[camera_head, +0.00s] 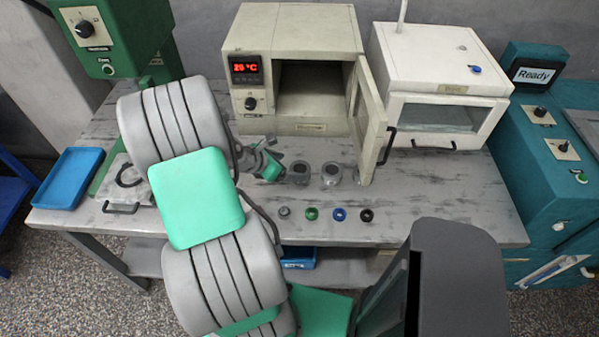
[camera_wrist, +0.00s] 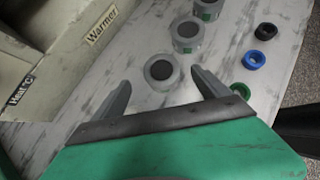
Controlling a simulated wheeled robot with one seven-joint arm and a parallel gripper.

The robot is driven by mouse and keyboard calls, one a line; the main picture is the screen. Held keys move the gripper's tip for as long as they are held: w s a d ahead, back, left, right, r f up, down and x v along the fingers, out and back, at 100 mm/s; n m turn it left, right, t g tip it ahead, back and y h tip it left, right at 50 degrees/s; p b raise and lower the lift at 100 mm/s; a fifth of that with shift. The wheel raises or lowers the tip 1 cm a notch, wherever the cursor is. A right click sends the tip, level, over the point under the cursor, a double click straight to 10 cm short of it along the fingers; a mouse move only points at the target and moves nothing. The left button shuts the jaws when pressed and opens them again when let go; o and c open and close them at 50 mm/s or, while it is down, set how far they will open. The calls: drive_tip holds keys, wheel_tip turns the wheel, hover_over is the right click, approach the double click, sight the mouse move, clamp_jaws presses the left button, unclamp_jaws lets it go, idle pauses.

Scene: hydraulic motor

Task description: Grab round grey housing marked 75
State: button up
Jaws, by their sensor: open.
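In the wrist view the nearer housing (camera_wrist: 160,84) sits between and just beyond my open fingers, apparently untouched. A second housing (camera_wrist: 187,46) with a green mark stands behind it, and a third (camera_wrist: 207,9) is at the top edge. I cannot read a 75 on any of them. My gripper (camera_wrist: 160,88) is open and empty; in the head view it (camera_head: 270,167) is just left of the left housing.
The warmer (camera_head: 290,45) stands behind with its door (camera_head: 371,120) open toward the bench. Small green (camera_head: 311,214), blue (camera_head: 339,214) and black (camera_head: 366,215) rings lie in front, beside a small grey one (camera_head: 284,211). A white cabinet (camera_head: 440,75) stands right.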

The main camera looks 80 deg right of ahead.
sight(298, 169)
drive_tip(key=x, duration=0.6)
drive_tip(key=shift+a+f+p, duration=0.1)
drive_tip(key=shift+f+p, duration=0.1)
drive_tip(key=shift+p, duration=0.2)
drive_tip(key=shift+c, duration=0.5)
drive_tip(key=shift+r, duration=0.1)
clamp_jaws()
